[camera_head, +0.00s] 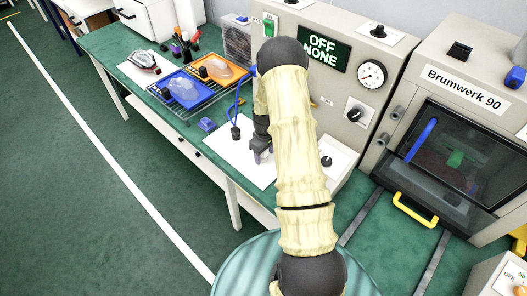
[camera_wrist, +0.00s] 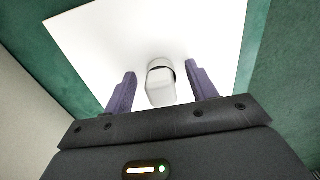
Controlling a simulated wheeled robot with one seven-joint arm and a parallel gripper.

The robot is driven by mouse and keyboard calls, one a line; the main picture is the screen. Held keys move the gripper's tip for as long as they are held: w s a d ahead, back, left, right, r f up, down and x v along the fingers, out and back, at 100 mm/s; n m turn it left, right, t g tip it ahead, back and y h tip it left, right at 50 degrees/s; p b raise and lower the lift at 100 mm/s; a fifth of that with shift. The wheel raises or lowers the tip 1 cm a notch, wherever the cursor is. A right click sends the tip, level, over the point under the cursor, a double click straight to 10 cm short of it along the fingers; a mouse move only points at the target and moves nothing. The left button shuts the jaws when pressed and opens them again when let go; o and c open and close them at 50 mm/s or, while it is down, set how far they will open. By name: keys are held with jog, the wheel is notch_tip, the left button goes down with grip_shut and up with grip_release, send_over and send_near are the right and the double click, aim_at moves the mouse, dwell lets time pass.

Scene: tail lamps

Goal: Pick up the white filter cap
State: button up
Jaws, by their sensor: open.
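The white filter cap (camera_wrist: 161,88) shows in the wrist view as a small pale rounded piece with a dark band across it. It is on the white sheet (camera_wrist: 100,35) on the green bench. My gripper (camera_wrist: 161,85) is open, with one purple finger on each side of the cap and a visible gap on both sides. How high the fingertips are above the sheet is hard to tell. In the head view my gripper (camera_head: 262,152) points down over the same sheet (camera_head: 244,160), and my arm hides part of it; I cannot make out the cap there.
Left on the bench are a wire rack with a blue tray (camera_head: 184,90) and an orange tray (camera_head: 216,70). A dark plug on a blue cable (camera_head: 236,132) lies beside my gripper. A grey control panel (camera_head: 340,95) stands behind, and the Brumwerk 90 cabinet (camera_head: 455,130) at right.

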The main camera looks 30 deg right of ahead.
jog(key=shift+f, duration=0.15)
jog(key=shift+c, duration=0.3)
jog(key=c, duration=1)
jog(key=shift+o, duration=0.2)
notch_tip(320, 180, up, 10)
jog(key=shift+a+f+b, duration=0.1)
jog(key=shift+f+b, duration=0.05)
jog(key=shift+b, duration=0.85)
jog(key=shift+s+r, duration=0.1)
jog(key=shift+r, duration=0.1)
